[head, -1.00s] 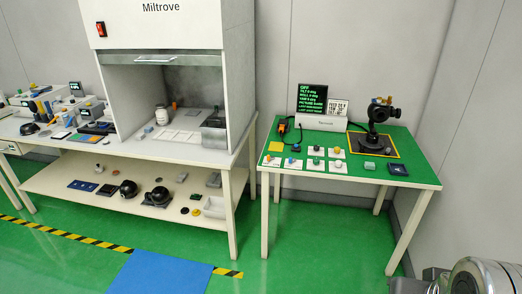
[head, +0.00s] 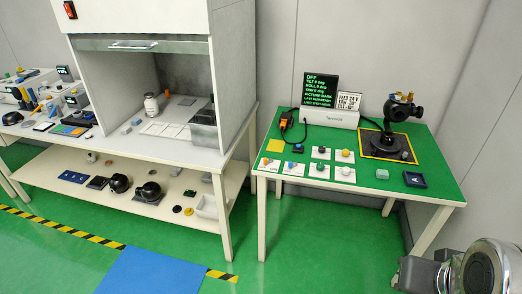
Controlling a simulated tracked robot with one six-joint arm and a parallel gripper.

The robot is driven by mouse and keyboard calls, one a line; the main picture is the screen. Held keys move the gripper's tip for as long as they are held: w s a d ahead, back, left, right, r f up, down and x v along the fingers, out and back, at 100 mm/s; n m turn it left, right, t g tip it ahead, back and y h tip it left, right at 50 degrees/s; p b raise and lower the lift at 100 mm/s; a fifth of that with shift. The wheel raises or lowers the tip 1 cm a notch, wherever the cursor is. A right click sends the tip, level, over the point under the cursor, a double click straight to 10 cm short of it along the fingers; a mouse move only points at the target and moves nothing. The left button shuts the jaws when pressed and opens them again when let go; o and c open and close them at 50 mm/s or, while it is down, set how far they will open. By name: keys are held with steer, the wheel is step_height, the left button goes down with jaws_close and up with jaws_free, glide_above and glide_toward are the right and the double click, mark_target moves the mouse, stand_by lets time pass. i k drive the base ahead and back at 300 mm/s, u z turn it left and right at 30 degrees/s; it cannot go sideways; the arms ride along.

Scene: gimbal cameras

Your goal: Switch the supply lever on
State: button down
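The supply is a white box (head: 329,118) at the back of the green-topped table (head: 390,196), right of centre. A black display (head: 319,90) on it reads OFF at the top in green text. An orange and black piece (head: 287,121) with a dark cable sits at the box's left side. I cannot tell whether it is the supply lever; no lever is clearly made out at this size. A black gimbal camera (head: 402,111) stands on a yellow-edged dark pad to the right. Parts of my arm show at bottom right; my gripper is out of view.
Several white cards with small coloured parts (head: 343,173) lie along the table's front left. A white cabinet on a bench (head: 150,146) stands left. Green floor (head: 310,250) is free in front; a blue mat (head: 152,272) lies there.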

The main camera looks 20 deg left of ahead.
mark_target(265, 161)
steer(key=i, duration=1.5)
steer(key=u, duration=3.4)
